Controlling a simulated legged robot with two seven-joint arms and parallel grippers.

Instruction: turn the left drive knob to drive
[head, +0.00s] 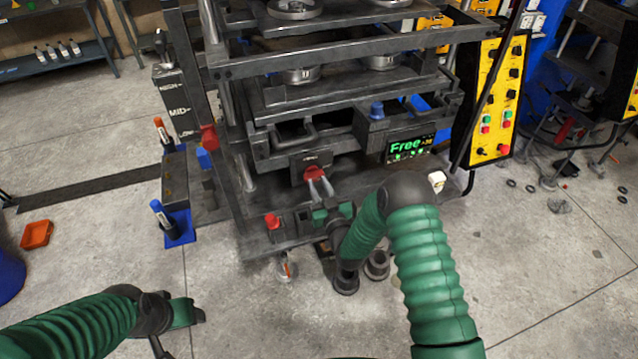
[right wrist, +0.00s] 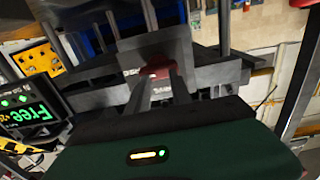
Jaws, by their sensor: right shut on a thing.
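A red knob (head: 315,172) sits on a dark panel at the low front of the press; it also shows in the right wrist view (right wrist: 158,71). My right gripper (head: 319,187) reaches up to it from below, with its two grey fingers at the knob. In the right wrist view the fingers (right wrist: 160,88) are shut on the knob, hiding part of it. A small screen (head: 408,149) to the right of the knob reads "Free" in green.
The press frame (head: 340,58) stands above the knob. Another red knob (head: 208,137) is on its left side, and a red button (head: 272,221) is low at the front. A yellow control panel (head: 494,95) is at right. An orange tray (head: 37,234) lies on open floor at left.

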